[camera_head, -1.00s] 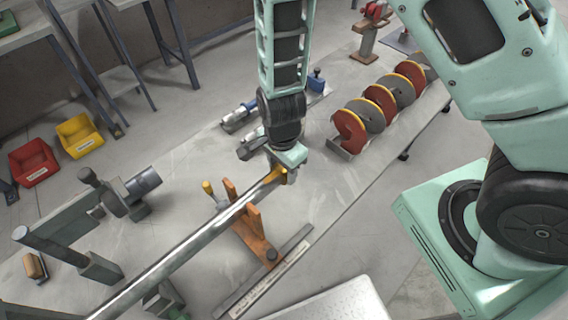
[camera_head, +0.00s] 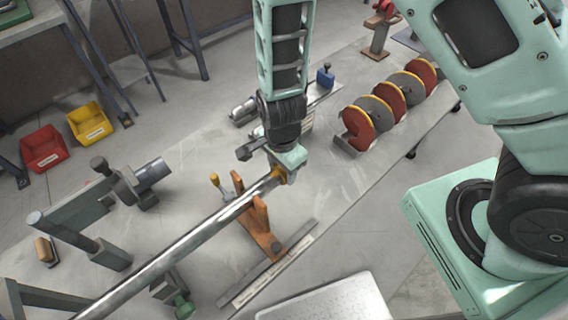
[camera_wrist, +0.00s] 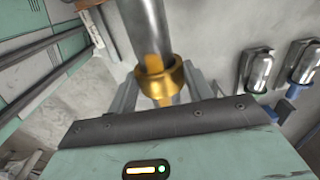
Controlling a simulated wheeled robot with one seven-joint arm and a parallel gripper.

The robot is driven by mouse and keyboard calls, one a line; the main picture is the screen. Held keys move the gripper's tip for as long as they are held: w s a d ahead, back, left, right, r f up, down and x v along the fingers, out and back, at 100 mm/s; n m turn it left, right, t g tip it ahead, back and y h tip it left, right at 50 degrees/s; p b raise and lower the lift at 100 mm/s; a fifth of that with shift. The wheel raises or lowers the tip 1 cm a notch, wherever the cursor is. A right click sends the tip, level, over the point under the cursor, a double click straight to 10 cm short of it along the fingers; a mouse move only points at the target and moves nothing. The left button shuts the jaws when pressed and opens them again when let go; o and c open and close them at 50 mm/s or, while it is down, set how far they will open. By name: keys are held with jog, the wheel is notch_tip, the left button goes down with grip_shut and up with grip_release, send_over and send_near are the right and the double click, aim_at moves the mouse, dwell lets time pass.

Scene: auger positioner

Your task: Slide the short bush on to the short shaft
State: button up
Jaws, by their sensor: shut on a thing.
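My gripper (camera_head: 288,168) is shut on a gold-coloured bush (camera_wrist: 160,82) at the upper right end of a long shiny metal shaft (camera_head: 190,235). The bush also shows as a small orange-yellow patch in the head view (camera_head: 277,172). In the wrist view the shaft (camera_wrist: 146,28) runs down to the bush, roughly in line with it. I cannot tell whether the bush is around the shaft's end or only up against it. The shaft lies across an orange cradle (camera_head: 258,228) with upright posts, just left of my gripper.
A grey frame with a motor-like cylinder (camera_head: 152,173) stands left of the shaft. Several red and grey discs (camera_head: 385,112) stand right of my gripper. Grey cylindrical fixtures lie behind it (camera_head: 243,112). A long bar (camera_head: 268,270) lies in front of the cradle.

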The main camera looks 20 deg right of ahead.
aim_at(279, 168)
jog(key=shift+s+a, duration=0.15)
jog(key=shift+a, duration=0.25)
jog(key=o, duration=1.3)
jog(key=shift+c, duration=0.2)
notch_tip(279, 168, up, 18)
jog(key=p, duration=0.1)
jog(key=shift+f, duration=0.25)
jog(key=s+d+r+n+b, duration=0.1)
jog(key=s+n+b, duration=0.1)
jog(key=s+n, duration=0.4)
jog(key=s+d+r+n+b, duration=0.1)
jog(key=s+n, duration=0.6)
jog(key=n, duration=0.8)
jog(key=r+b, duration=0.1)
jog(key=b, duration=0.1)
jog(key=shift+s+r+y+b, duration=0.25)
jog(key=shift+s+y+b, duration=0.05)
jog(key=shift+b, duration=0.05)
